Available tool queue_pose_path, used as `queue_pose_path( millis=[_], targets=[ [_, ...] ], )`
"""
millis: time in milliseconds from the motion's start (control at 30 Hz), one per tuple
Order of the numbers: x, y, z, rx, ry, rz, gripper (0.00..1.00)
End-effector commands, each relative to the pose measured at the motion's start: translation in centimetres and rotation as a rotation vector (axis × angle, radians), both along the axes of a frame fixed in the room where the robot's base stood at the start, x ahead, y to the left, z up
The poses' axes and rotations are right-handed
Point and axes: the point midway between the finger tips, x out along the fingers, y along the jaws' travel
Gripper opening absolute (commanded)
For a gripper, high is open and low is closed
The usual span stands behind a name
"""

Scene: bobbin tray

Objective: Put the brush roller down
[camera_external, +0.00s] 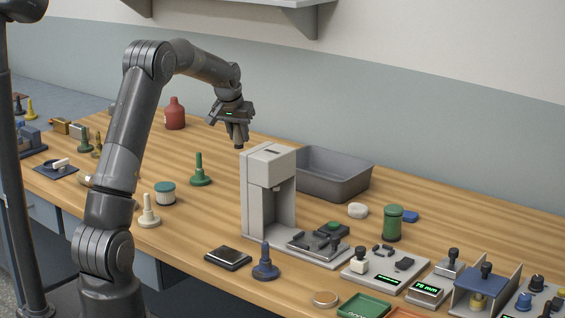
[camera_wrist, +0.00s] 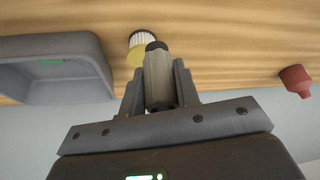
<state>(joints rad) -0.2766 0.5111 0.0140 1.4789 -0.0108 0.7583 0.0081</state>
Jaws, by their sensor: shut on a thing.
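My gripper (camera_external: 235,119) is up in the air over the back of the wooden table, left of and behind the pale grey machine. It is shut on a grey cylinder with a dark end, which I take to be the brush roller (camera_external: 239,142). In the wrist view the roller (camera_wrist: 158,80) stands out between the two fingers of my gripper (camera_wrist: 157,72). In the outside view its lower end hangs down clear of the table.
A grey bin (camera_external: 345,181) stands right of the pale machine (camera_external: 268,158). A red bottle (camera_external: 175,116) stands at the back left. The wrist view shows a white ribbed, yellow-capped piece (camera_wrist: 144,40) beyond the roller. Open wood lies between bottle and bin.

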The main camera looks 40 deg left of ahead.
Motion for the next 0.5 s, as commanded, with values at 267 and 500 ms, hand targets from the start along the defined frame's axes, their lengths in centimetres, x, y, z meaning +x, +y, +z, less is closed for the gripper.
queue_pose_path(
  millis=[267, 500],
  targets=[
    [-1.6, -1.8, 0.7, 0.001, 0.001, 0.082, 0.06],
    [-5.3, -2.7, 0.4, 0.001, 0.001, 0.319, 0.06]
  ],
)
